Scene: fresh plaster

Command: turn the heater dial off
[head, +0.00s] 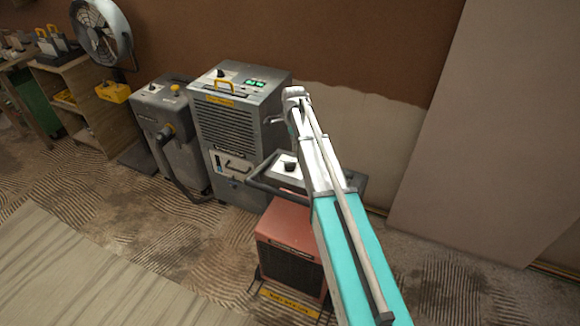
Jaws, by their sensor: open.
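The heater is a red box (291,232) with a dark front grille, standing on the floor at the lower middle. A pale control panel (277,174) with a black dial (290,166) lies behind its red top, and a dark bar handle (262,184) runs around it. My white and teal arm crosses the heater's right side and hides part of the panel. My gripper (291,122) is at the arm's far end, beyond and above the dial and apart from it. It is open; its fingers are small and partly hidden by the arm.
A grey dehumidifier (232,130) stands close behind the heater, left of my arm. A grey machine with a hose (167,135) is further left. A fan (101,32) and wooden shelves (80,105) stand at the back left. A pale board (490,130) leans at right.

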